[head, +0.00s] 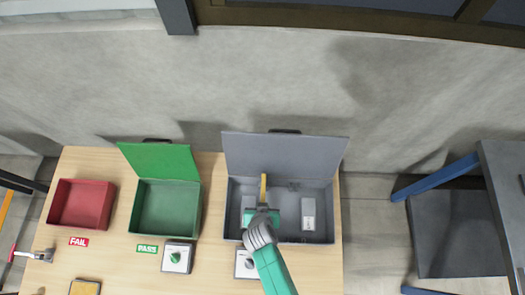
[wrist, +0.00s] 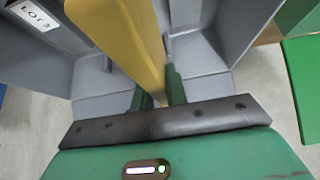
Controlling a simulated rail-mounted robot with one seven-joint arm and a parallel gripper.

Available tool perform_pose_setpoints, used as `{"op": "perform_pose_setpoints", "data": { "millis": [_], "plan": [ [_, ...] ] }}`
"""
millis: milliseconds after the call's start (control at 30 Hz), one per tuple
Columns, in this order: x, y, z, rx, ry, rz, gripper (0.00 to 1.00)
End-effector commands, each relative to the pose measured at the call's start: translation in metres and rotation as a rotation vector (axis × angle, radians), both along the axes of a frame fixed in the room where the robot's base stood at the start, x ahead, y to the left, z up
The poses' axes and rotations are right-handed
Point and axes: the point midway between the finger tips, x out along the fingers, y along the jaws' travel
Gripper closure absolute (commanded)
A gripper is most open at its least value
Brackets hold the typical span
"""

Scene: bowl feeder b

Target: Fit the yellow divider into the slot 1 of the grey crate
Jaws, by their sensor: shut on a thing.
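The yellow divider (head: 263,186) is a flat upright bar above or inside the left half of the open grey crate (head: 230,205). In the wrist view the divider (wrist: 120,40) rises between my green fingers, with the crate's grey walls and floor around it. My gripper (wrist: 158,92) is shut on the divider; in the head view my gripper (head: 263,209) is over the left part of the crate. Thin grey ribs show beside the divider in the wrist view. The divider's lower edge is hidden, so I cannot tell whether it sits in a slot.
A pale box (head: 308,214), labelled LOT 3 in the wrist view (wrist: 32,14), stands in the crate's right part. The crate's raised lid (head: 285,155) is behind. An open green box (head: 165,212) and a red box (head: 80,205) are to the left. A knob panel (head: 245,265) is in front.

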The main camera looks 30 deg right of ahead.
Motion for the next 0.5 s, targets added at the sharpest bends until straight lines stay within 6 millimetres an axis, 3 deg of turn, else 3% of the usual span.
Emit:
{"op": "perform_pose_setpoints", "data": {
  "millis": [500],
  "plan": [
    [0.0004,0.0,-0.0082,-0.001,-0.001,0.0,1.0]
  ]
}}
